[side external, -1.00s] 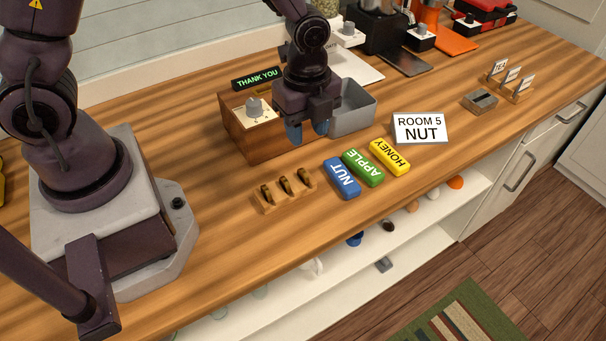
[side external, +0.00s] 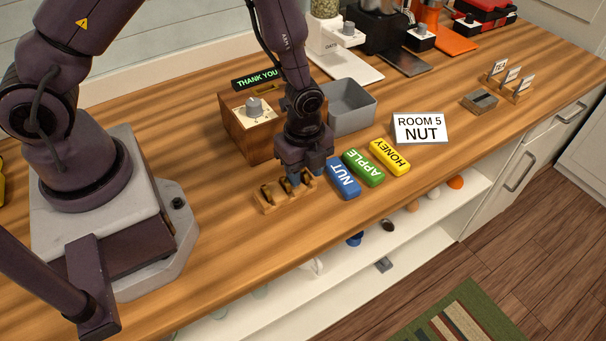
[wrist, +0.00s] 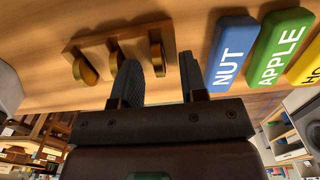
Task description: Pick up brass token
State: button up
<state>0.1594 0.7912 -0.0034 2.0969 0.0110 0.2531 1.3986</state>
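Several brass tokens stand upright in a small wooden rack (side external: 269,207), and three show in the wrist view: a left one (wrist: 85,70), a middle one (wrist: 117,58) and a right one (wrist: 157,58). In the side view the left token (side external: 267,193) shows clearly, while my gripper partly covers the right end of the rack. My gripper (side external: 295,182) points down over that end. In the wrist view its blue fingers (wrist: 159,66) are apart, with the right token in the gap between them. I see no finger touching that token.
Blue NUT (side external: 342,178), green APPLE (side external: 363,168) and yellow HONEY (side external: 390,156) blocks lie right of the rack. A wooden box with a dial (side external: 243,140) and a grey bin (side external: 351,109) stand behind. A ROOM 5 NUT sign (side external: 420,129) stands to the right.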

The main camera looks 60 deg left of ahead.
aim_at(304, 172)
grip_shut()
jog(key=shift+r, duration=0.15)
notch_tip(304, 172, up, 10)
dwell(0.6)
